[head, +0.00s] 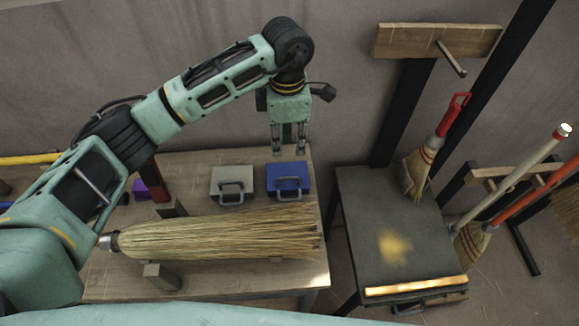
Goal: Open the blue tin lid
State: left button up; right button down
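The blue tin (273,172) sits on the wooden workbench, right of a similar grey-beige tin (220,175). Its lid looks closed, and a dark loop handle (289,192) shows at its front. My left gripper (289,152) points down at the back edge of the blue tin. Its two fingers are apart with nothing visible held between them. I cannot tell whether the fingertips touch the lid or hover just behind it. My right gripper is out of view.
A broom head (215,233) lies across the bench (140,285) in front of the tins, on wooden blocks. A purple object (154,184) and a dark red post stand at left. A dark side table (400,210) with a small broom (418,172) is at right.

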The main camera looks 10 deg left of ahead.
aim_at(288, 172)
pick_arm(q)
notch_tip(288, 172, down, 6)
jog(key=b, duration=0.5)
jog(key=shift+w, duration=0.1)
jog(key=shift+f, duration=0.5)
notch_tip(288, 172, down, 7)
jog(key=shift+r+p, duration=0.2)
jog(key=shift+p, duration=0.7)
jog(key=shift+c, duration=0.5)
grip_shut()
